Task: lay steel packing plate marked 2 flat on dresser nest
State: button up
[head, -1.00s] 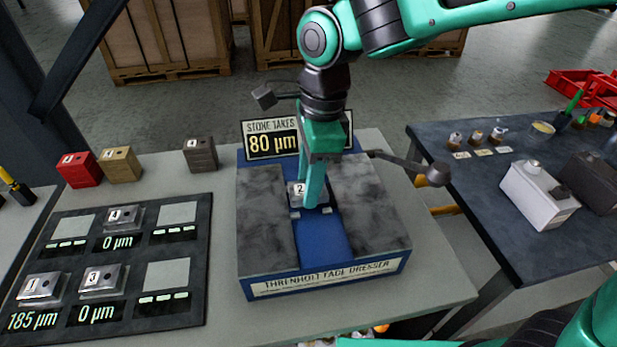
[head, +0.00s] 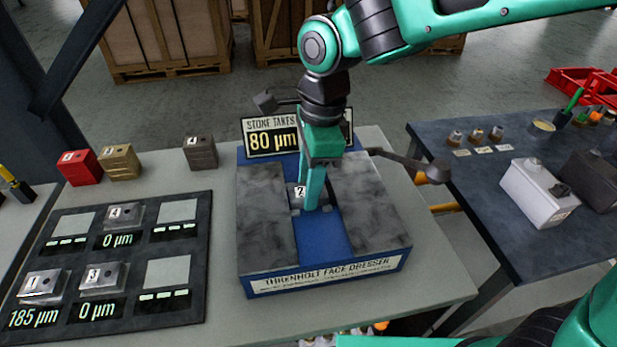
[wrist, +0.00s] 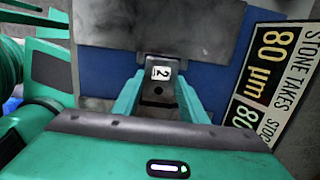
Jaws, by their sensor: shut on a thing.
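The steel packing plate marked 2 (head: 299,191) is between the fingers of my gripper (head: 311,205), low in the blue channel between the dresser's two grey stone slabs. In the wrist view the plate (wrist: 160,82) shows its label and a dark hole, with a green finger of my gripper (wrist: 160,100) on each side. The gripper is shut on it. The dresser nest (head: 322,238) is the blue strip; its part under the plate is hidden. I cannot tell whether the plate touches it. The face dresser (head: 325,281) stands on the grey bench.
A dark gauge board (head: 138,318) at left holds plates marked 4 (head: 124,215), 1 (head: 43,286) and 3 (head: 103,279). Red, tan and dark blocks stand behind it. A dresser handle (head: 437,172) sticks out right. The "80 µm" sign (head: 272,140) stands behind the channel.

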jog(key=o, duration=1.5)
jog(key=r, duration=0.3)
jog(key=d+r, duration=0.1)
jog(key=r, duration=0.6)
jog(key=shift+w+d+r, duration=0.15)
jog(key=shift+w+r, duration=0.1)
jog(key=shift+r, duration=0.05)
jog(key=shift+r, duration=0.1)
jog(key=shift+r, duration=2.9)
